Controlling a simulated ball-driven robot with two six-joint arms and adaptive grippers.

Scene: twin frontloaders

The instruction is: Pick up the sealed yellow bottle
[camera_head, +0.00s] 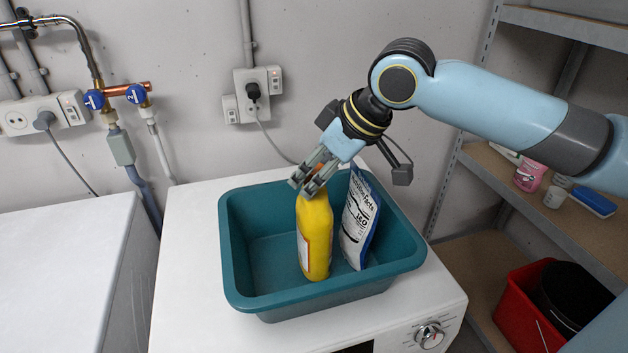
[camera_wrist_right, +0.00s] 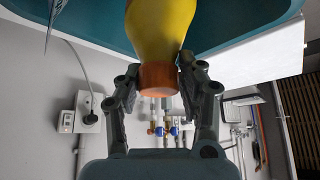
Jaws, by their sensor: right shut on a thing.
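The yellow bottle (camera_head: 314,238) stands nearly upright in the teal tub (camera_head: 240,292), its label partly showing on its left side. My right gripper (camera_head: 314,178) comes down from above and is shut on the bottle's top. In the right wrist view the bottle (camera_wrist_right: 160,30) shows its orange cap (camera_wrist_right: 158,78) between the two fingers of my gripper (camera_wrist_right: 160,92). The bottle's base is close to the tub floor; I cannot tell if it touches. My left gripper is not in view.
A white and blue pouch with a nutrition label (camera_head: 357,222) leans in the tub just right of the bottle. The tub sits on a white washing machine (camera_head: 190,262). A shelf unit (camera_head: 575,215) stands at the right, with a red bucket (camera_head: 520,310) low down.

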